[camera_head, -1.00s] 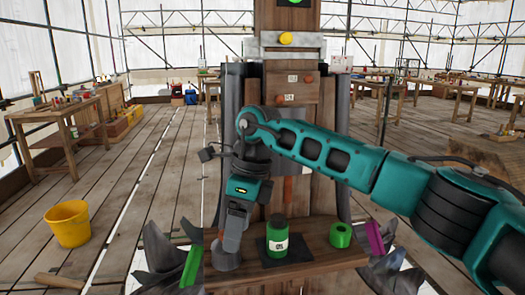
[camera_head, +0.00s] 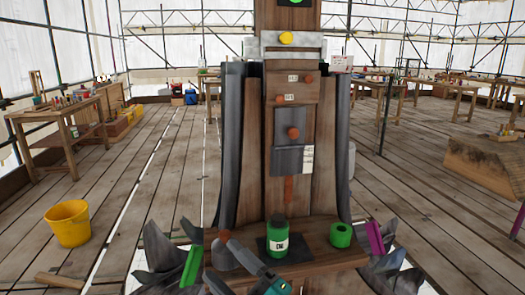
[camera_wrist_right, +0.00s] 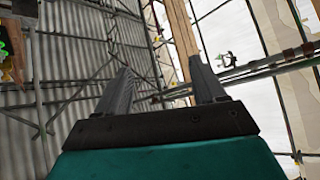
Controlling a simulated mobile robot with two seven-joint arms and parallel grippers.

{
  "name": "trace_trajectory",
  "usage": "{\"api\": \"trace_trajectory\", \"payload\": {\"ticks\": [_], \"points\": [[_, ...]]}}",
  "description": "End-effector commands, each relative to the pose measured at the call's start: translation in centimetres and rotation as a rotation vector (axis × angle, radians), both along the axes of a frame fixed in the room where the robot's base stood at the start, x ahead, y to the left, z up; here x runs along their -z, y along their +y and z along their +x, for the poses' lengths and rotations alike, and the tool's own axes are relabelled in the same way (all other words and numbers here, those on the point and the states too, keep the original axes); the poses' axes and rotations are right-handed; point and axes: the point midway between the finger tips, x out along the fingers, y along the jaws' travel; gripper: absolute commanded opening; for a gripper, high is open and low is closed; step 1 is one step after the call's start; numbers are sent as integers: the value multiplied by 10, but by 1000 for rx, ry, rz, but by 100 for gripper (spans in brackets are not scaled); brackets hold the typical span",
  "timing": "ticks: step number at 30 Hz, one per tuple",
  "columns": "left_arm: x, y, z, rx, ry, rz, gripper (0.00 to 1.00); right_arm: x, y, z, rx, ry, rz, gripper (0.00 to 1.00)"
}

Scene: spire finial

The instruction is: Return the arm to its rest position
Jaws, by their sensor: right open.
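My right gripper (camera_head: 218,257) shows low in the head view, at the front edge of the wooden shelf, with its teal wrist at the bottom edge of the picture. In the right wrist view the two dark fingers of the gripper (camera_wrist_right: 160,72) stand apart with nothing between them. My left gripper is not in view.
A green jar (camera_head: 277,240) on a dark pad and a green ring (camera_head: 341,235) stand on the shelf (camera_head: 318,258) of the wooden spire (camera_head: 327,130). Jagged grey pieces flank it. A yellow bucket (camera_head: 68,223) stands on the floor at left.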

Motion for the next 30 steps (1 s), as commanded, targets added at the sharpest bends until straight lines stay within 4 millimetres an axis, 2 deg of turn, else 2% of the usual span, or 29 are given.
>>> {"api": "trace_trajectory", "payload": {"ticks": [1, 4, 8, 12, 15, 18, 20, 21, 22, 30], "points": [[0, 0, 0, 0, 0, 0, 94, 23, -22, -1, 66, 131, 47, 70], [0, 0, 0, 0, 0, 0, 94, 67, -66, -5, 196, 376, 131, 70], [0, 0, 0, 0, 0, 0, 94, 129, -123, -29, 355, 688, 228, 70], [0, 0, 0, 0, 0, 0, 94, 188, -175, -75, 505, 989, 309, 70], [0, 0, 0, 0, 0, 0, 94, 220, -204, -113, 594, 1169, 354, 70], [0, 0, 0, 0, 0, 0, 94, 243, -227, -148, 667, 1315, 386, 70], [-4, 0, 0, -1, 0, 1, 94, 247, -235, -164, 697, 1375, 402, 70], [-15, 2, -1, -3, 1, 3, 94, 234, -235, -159, 693, 1360, 401, 70], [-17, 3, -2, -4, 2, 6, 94, 231, -235, -159, 694, 1358, 399, 70], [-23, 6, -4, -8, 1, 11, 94, 226, -238, -161, 700, 1352, 394, 70]]}}
